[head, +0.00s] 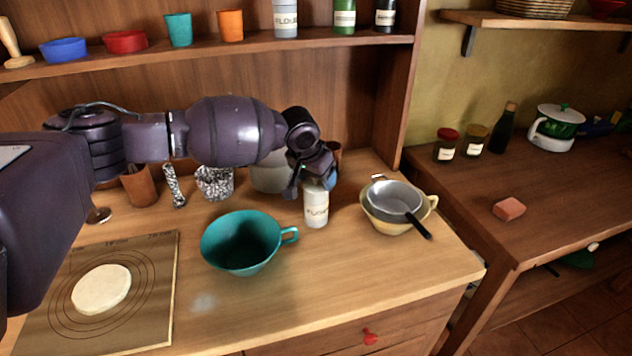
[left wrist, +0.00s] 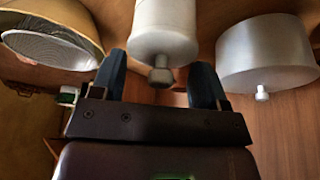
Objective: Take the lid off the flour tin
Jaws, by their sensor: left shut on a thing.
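The flour tin (head: 316,207) is a small white cylinder with a label, upright on the near counter between the teal cup and the sieve. My left gripper (head: 316,180) is above it, pointing down, and hides its top in the head view. In the left wrist view, the tin (left wrist: 165,18) appears upside down with its lid on, and the lid's small knob (left wrist: 161,76) is between my fingers. My right gripper is out of view.
A teal cup (head: 238,246) stands close left of the tin; a yellow bowl with a sieve (head: 393,199) stands close right. A pale lidded canister (left wrist: 268,50) is behind. A dough board (head: 140,300) lies at front left. The counter's front right is clear.

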